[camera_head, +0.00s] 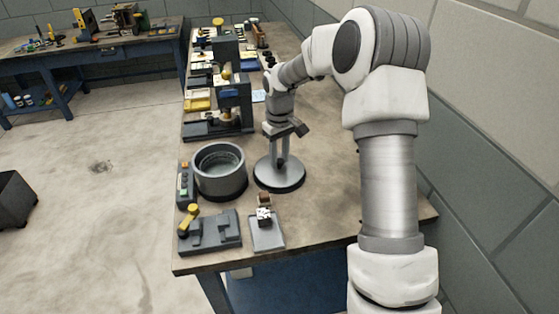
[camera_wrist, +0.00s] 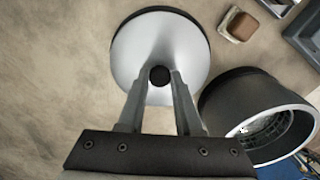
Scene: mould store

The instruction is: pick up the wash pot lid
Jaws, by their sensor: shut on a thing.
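The wash pot lid (camera_head: 268,177) is a round grey disc with a dark rim, beside the wash pot on the bench. In the wrist view the lid (camera_wrist: 137,45) lies under my fingers, with a black knob (camera_wrist: 159,76) at its middle. My gripper (camera_wrist: 160,82) is shut on this knob from above. In the head view my gripper (camera_head: 282,160) points down at the lid's centre. I cannot tell whether the lid touches the bench. The wash pot (camera_head: 208,183) is a dark grey open cylinder just left of the lid; it also shows in the wrist view (camera_wrist: 240,97).
A control box (camera_head: 185,185) stands left of the pot. A grey fixture with a yellow handle (camera_head: 211,232) and a small plate with blocks (camera_head: 267,236) lie at the front. A press (camera_head: 233,108) stands behind. Bare bench (camera_head: 325,200) lies to the right.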

